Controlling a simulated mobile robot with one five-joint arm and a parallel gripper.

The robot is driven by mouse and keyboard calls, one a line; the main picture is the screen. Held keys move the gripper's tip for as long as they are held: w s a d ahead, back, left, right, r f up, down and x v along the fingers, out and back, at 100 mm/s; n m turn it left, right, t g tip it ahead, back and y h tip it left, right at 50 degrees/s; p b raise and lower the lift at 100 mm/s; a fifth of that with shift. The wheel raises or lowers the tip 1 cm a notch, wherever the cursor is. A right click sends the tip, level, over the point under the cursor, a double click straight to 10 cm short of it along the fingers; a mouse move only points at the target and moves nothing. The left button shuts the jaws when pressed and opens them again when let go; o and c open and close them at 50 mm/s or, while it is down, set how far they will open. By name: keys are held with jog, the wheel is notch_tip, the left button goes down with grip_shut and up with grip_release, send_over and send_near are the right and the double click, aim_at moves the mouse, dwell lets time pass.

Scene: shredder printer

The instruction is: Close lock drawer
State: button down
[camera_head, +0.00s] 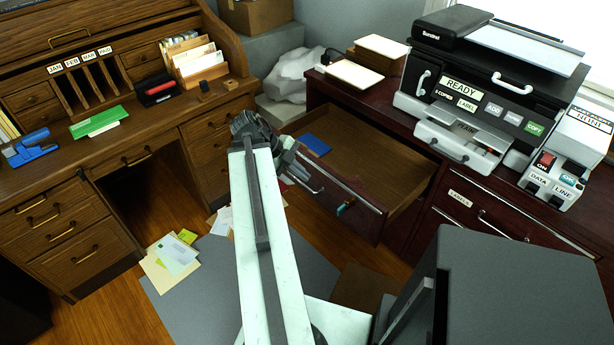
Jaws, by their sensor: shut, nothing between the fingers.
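The open drawer (372,165) sticks out from the dark red cabinet on the right. Its wooden inside shows a blue flat item (316,144) and is otherwise bare where I can see it. A small teal and orange piece (345,206) sits on the drawer's front panel (352,213). My gripper (296,170) is at the left end of the front panel, in front of it, shut and empty. The fingertips are small and dark here, and I cannot tell whether they touch the panel. My arm hides part of the floor and desk side.
A printer (490,90) and a switch box (560,165) stand on the cabinet top. A wooden roll-top desk (150,140) is at the left. Papers (174,255) lie on the floor. A large dark grey box shape (530,290) fills the lower right.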

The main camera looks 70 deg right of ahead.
aim_at(333, 186)
jog(key=s+d+f+b, duration=0.4)
jog(key=s+d+f, duration=0.1)
jog(key=shift+s+f, duration=0.25)
jog(key=shift+s, duration=0.1)
